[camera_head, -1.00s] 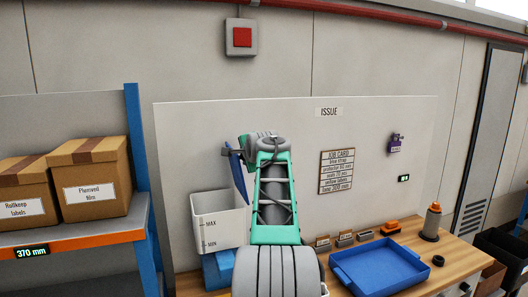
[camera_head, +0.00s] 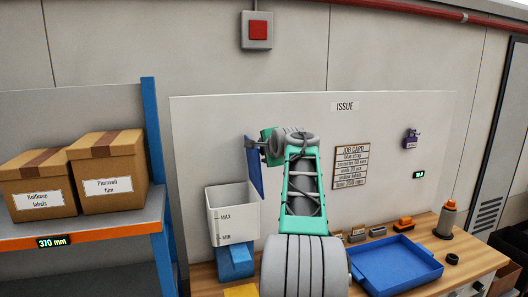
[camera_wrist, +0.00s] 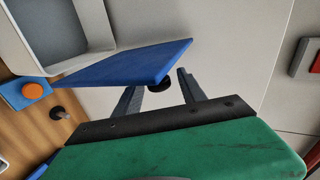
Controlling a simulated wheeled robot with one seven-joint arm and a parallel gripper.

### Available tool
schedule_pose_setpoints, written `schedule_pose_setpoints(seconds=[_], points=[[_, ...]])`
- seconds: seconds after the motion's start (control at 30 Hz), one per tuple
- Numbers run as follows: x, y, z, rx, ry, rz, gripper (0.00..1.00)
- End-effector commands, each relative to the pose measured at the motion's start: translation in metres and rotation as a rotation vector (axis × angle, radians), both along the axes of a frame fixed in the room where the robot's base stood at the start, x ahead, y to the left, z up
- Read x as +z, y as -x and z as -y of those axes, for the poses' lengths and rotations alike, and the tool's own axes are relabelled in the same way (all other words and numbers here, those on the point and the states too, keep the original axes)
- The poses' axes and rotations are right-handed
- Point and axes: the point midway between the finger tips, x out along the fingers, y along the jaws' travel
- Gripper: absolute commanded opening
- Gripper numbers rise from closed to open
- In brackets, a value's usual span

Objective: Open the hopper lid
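The hopper is a white bin (camera_head: 232,214) with MAX and MIN marks, on a blue base (camera_head: 235,262). Its blue lid (camera_head: 254,168) stands raised and steep at the bin's right side, with the opening uncovered. In the wrist view the lid (camera_wrist: 125,66) is a blue panel beside the pale bin rim (camera_wrist: 22,45). A dark round knob (camera_wrist: 158,86) shows at its edge. My gripper (camera_head: 262,144) is at the lid's upper part. In the wrist view my gripper's fingers (camera_wrist: 158,80) are apart, one each side of the knob, with visible gaps.
A blue tray (camera_head: 398,266) lies on the wooden bench (camera_head: 476,251), with small parts behind it. A shelf (camera_head: 105,231) with two cardboard boxes stands at the left. The white back panel (camera_head: 300,115) rises close behind my arm.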

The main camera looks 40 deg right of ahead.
Motion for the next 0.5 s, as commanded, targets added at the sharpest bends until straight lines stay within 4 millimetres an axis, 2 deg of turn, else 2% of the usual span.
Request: schedule_pose_setpoints(seconds=[0.27, 0.37, 0.5], points=[[0.000, 0.002, 0.000, -0.002, 0.001, 0.000, 0.50], [0.004, 0.011, -0.005, -0.002, 0.002, 0.002, 0.50], [0.014, 0.035, -0.018, -0.003, 0.004, 0.002, 0.50]])
